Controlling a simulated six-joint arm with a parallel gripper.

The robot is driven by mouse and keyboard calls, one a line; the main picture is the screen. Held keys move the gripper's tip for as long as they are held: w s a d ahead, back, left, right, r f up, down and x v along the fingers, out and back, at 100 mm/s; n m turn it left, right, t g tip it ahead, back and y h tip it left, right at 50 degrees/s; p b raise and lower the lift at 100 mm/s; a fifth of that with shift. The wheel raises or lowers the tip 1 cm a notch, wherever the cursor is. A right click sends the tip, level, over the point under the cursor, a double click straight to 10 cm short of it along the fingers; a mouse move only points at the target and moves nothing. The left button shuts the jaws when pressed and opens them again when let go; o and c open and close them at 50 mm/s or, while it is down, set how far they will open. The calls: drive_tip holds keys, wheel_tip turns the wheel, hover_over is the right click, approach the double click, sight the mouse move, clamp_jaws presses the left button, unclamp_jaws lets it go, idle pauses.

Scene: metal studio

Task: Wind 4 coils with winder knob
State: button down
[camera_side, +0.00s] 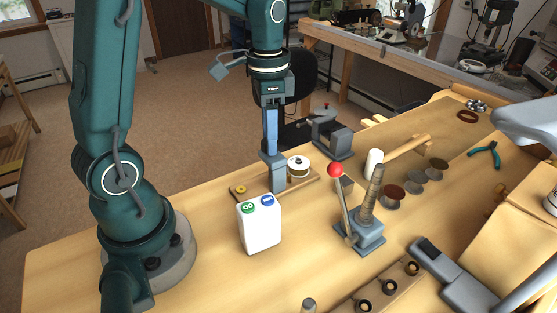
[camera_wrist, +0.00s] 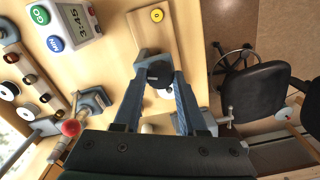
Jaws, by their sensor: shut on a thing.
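My gripper (camera_side: 269,150), with long blue fingers, points down at the winder. In the wrist view its fingertips (camera_wrist: 163,76) are shut on the dark round winder knob (camera_wrist: 158,75). In the side view the fingers and post hide the knob. The winder has a grey post (camera_side: 277,178) on a wooden board (camera_side: 215,200); its grey body (camera_wrist: 145,60) shows beside the knob. A white-topped spool (camera_side: 298,162) sits just right of the post. A small yellow disc (camera_side: 240,189) lies at the board's left end. How many turns are wound cannot be seen.
A white box (camera_side: 260,228) with green and blue buttons stands in front of the winder; its display (camera_wrist: 78,20) shows in the wrist view. A red-balled lever (camera_side: 335,170) stands to the right. A grey vise (camera_side: 328,135) is behind. The bench front left is clear.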

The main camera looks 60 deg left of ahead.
drive_tip(key=m, duration=0.5)
drive_tip(key=shift+m, duration=0.3)
drive_tip(key=m, duration=1.3)
drive_tip(key=shift+m, duration=0.4)
drive_tip(key=shift+c, duration=2.3)
unclamp_jaws()
drive_tip(key=shift+r, duration=2.6)
